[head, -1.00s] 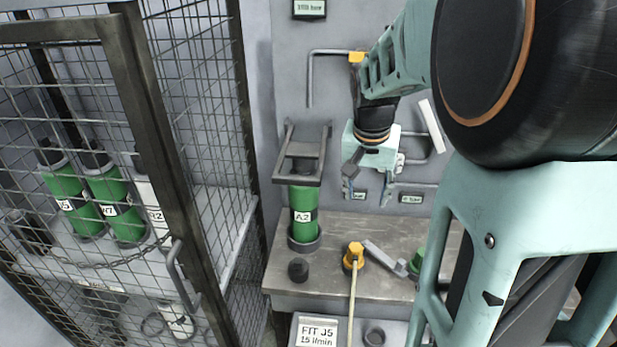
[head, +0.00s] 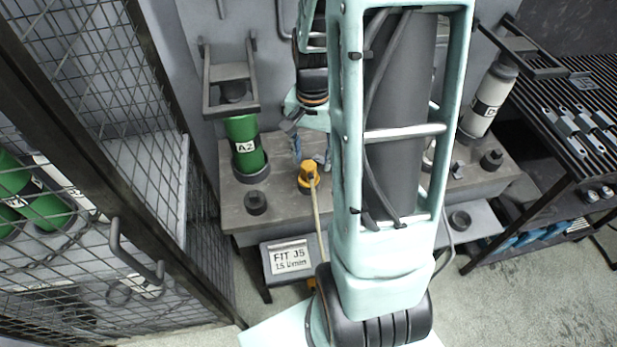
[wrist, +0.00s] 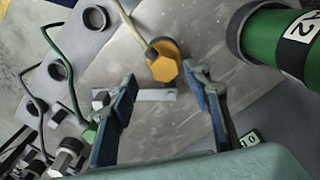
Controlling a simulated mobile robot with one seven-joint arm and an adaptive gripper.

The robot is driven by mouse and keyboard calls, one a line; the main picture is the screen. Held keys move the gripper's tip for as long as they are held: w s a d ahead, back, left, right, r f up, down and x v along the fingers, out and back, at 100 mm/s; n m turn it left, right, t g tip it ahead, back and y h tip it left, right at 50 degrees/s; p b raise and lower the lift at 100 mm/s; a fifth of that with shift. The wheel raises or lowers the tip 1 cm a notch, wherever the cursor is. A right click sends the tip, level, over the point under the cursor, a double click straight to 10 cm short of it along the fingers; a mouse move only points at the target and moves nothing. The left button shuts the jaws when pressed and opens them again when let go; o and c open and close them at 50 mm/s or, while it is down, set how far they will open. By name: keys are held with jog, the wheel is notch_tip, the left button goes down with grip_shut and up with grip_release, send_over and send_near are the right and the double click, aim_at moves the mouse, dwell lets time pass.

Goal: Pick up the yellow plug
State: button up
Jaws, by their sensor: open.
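The yellow plug (head: 308,175) has a hexagonal head and stands on the grey metal bench (head: 283,207), with a pale cord or hose running from it toward the front. In the wrist view the yellow plug (wrist: 163,67) lies just beyond and between the two blue-grey fingertips. My gripper (wrist: 160,80) is open and empty, with its fingers apart on either side of the line to the plug. In the head view my gripper (head: 312,157) is just behind the plug, partly hidden by my arm. I cannot tell its exact height above the bench.
A green cylinder labelled A2 (head: 243,145) stands left of the plug, close to the right finger in the wrist view. A dark cap (head: 255,202) sits on the bench. A mesh cage (head: 75,70) stands left.

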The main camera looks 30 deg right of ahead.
aim_at(309, 164)
jog(key=f, duration=0.5)
jog(key=shift+w+a, duration=0.15)
jog(key=shift+a, duration=0.2)
grip_shut()
